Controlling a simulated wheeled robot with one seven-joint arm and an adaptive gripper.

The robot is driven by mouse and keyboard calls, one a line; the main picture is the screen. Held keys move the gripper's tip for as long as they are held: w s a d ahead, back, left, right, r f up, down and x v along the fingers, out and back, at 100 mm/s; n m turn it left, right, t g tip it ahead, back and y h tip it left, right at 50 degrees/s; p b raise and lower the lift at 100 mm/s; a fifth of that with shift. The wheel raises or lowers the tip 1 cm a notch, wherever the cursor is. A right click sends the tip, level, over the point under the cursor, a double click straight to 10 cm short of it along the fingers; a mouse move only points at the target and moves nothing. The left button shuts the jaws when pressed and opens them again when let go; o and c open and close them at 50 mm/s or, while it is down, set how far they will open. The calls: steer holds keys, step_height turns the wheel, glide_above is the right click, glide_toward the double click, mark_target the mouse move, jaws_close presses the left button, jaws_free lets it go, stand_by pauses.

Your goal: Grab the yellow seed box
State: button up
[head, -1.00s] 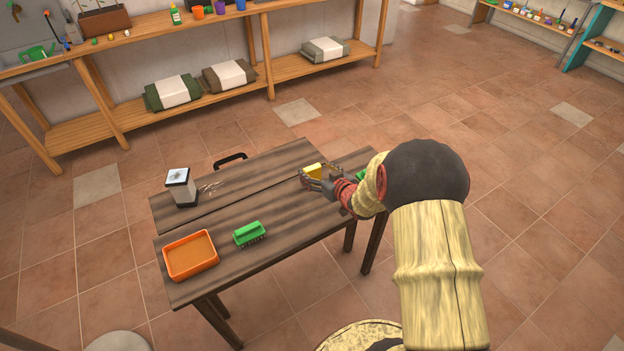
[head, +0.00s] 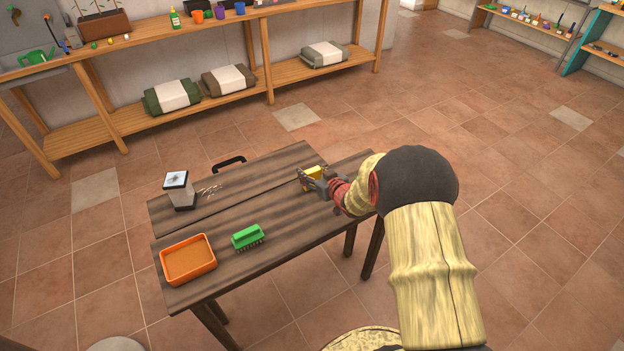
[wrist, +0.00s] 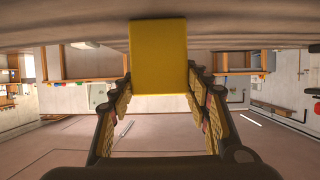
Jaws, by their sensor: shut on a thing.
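The yellow seed box (head: 314,173) is at the right part of the dark wooden table (head: 240,215), near its back edge. In the wrist view the yellow box (wrist: 159,55) fills the top middle, between the fingertips. My gripper (head: 309,177) is shut on it, with one finger on each side in the wrist view (wrist: 160,85). The fingers and arm partly hide the box in the head view. In the wrist view the box meets the table surface at the top of the picture; whether it rests there or is slightly raised I cannot tell.
On the table are a green brush (head: 248,237), an orange tray (head: 188,260) and a small grey-white device (head: 179,190). A black handle (head: 229,163) shows at the back edge. A wooden shelf (head: 190,108) stands behind, with open tiled floor between.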

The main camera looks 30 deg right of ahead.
steer(key=c, duration=0.4)
steer(key=shift+r, duration=0.15)
